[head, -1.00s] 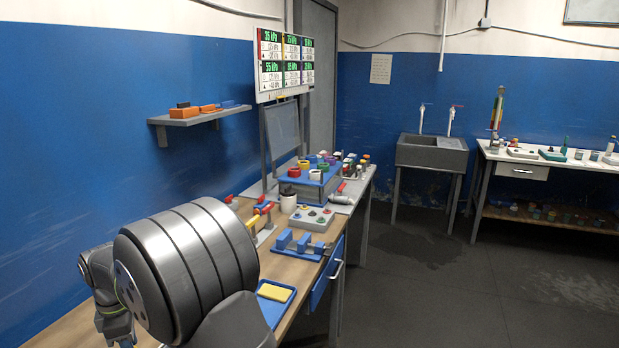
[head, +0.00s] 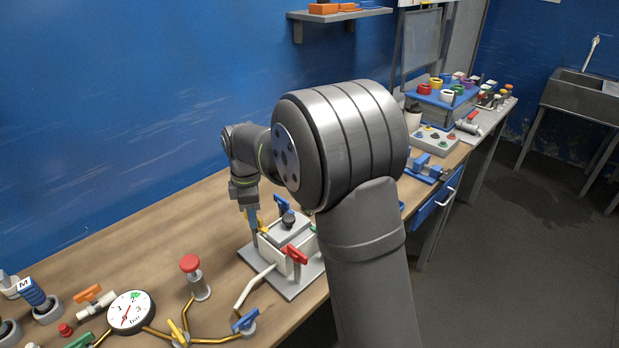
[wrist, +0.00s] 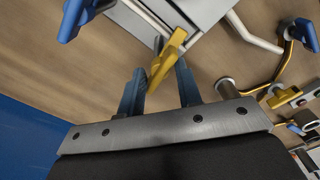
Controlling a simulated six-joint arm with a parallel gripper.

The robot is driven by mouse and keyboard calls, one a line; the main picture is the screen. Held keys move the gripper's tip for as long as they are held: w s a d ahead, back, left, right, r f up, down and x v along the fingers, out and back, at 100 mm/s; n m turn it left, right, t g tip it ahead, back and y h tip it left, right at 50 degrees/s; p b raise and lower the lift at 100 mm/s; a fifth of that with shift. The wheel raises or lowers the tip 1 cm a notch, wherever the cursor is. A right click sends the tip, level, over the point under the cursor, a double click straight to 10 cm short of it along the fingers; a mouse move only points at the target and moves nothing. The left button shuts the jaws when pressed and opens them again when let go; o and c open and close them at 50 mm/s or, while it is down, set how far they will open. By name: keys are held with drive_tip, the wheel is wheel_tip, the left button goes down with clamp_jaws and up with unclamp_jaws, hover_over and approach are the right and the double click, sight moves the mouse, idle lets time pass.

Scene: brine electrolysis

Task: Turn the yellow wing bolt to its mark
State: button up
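The yellow wing bolt (wrist: 165,60) shows in the wrist view, its wing slanted between the two blue-grey fingers of my gripper (wrist: 160,88). The fingers stand apart with a visible gap; I cannot tell whether one touches the wing. In the head view the yellow wing bolt (head: 263,224) is on the left side of the white and grey cell block (head: 270,259), and my gripper (head: 254,232) points down beside it. Blue (head: 282,205), red (head: 291,253) and green wings sit on the same block. I cannot make out the bolt's mark.
A pressure gauge (head: 131,312), a red knob on a post (head: 190,264) and brass pipes with yellow and blue handles (head: 245,321) stand at the front left. Bare wooden bench (head: 150,240) lies left of the block. My arm covers part of the bench to the right.

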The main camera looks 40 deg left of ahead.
wheel_tip(320, 180, up, 17)
drive_tip(key=m, duration=1)
wheel_tip(320, 180, down, 17)
drive_tip(key=shift+f, duration=0.1)
